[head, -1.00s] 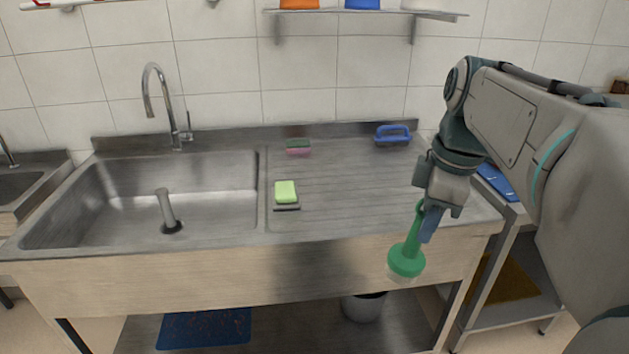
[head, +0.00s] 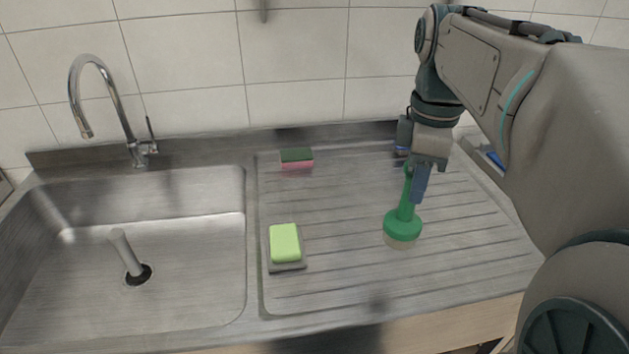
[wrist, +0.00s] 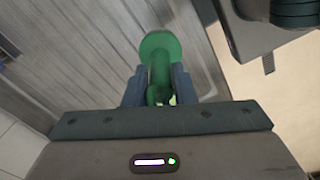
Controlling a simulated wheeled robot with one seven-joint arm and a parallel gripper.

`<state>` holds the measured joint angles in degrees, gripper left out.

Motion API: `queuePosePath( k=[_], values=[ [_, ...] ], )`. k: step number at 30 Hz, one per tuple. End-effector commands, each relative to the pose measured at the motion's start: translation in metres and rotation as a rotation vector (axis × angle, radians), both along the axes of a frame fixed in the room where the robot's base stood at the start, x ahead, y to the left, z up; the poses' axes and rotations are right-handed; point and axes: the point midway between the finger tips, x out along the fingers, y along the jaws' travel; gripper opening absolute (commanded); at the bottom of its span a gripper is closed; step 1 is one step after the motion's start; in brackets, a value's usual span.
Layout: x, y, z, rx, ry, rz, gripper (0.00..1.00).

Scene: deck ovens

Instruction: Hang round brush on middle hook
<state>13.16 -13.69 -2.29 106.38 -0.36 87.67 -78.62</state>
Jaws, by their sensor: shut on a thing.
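The round brush (head: 403,226) is green, with a handle and a round head with pale bristles underneath. My gripper (head: 420,188) is shut on its handle, with the head hanging down over the ribbed drainboard; I cannot tell how far above the surface it is. In the wrist view the brush (wrist: 160,52) sits between the two fingers of my gripper (wrist: 160,88), its round head pointing away from the palm.
The drainboard (head: 340,270) holds a green sponge (head: 284,243) on a dark dish and a green-and-pink sponge (head: 296,158) at the back. A sink (head: 190,280) with a tap (head: 134,150) lies left. The tiled wall (head: 300,50) rises behind.

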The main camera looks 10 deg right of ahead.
Motion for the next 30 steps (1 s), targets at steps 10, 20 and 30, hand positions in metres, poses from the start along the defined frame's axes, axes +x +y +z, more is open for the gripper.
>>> queuePosePath(
  k=[10,20,30],
  values=[
    [0.000,-0.001,0.000,-0.001,0.002,-0.004,0.01],
    [0.034,0.033,-0.030,0.000,0.008,0.002,0.01],
    [0.079,0.077,-0.067,-0.001,0.005,0.001,0.01]
  ],
)
